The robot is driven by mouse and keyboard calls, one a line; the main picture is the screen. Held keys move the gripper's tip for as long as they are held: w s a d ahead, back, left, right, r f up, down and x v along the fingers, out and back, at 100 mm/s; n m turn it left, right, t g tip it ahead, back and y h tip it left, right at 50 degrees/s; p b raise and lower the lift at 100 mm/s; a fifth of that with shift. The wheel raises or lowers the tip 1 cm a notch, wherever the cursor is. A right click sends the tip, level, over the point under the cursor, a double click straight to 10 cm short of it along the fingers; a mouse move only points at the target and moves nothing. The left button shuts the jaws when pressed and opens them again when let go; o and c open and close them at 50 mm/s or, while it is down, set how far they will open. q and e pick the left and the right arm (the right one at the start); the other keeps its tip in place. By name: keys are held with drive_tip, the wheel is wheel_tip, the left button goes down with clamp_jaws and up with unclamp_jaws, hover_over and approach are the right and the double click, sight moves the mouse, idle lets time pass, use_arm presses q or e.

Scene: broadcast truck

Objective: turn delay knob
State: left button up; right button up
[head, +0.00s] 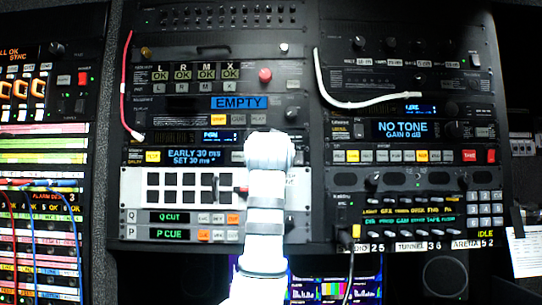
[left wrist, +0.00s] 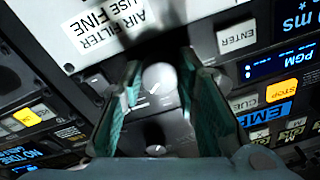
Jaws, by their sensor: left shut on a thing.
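The delay unit's display (head: 190,156) reads EARLY 30 ms, SET 30 ms in the head view. Part of it, reading "ms", shows in the left wrist view (left wrist: 296,20). The delay knob (left wrist: 158,78) is a round, pale knob with a pointer line, near the ENTER button (left wrist: 237,36). My left gripper (left wrist: 161,68) has its two green-padded fingers on either side of the knob and is shut on it. In the head view my left gripper (head: 268,150) covers the knob. My right gripper is not in view.
Above is a row with an EMPTY display (head: 239,102) and a red button (head: 265,75). Below is a white panel (head: 135,186) with black windows. A red cable (head: 126,90) hangs at left and a white cable (head: 345,102) at right. A second rack column stands right.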

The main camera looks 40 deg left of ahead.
use_arm(q)
drive_tip(key=shift+f+m, duration=0.15)
drive_tip(key=shift+m, duration=0.35)
drive_tip(key=o, duration=0.9)
drive_tip(key=shift+o, duration=1.3)
drive_tip(key=shift+a, duration=0.1)
drive_tip(key=shift+w+a, duration=0.1)
drive_tip(key=v, duration=1.2)
drive_tip(key=shift+a, duration=0.15)
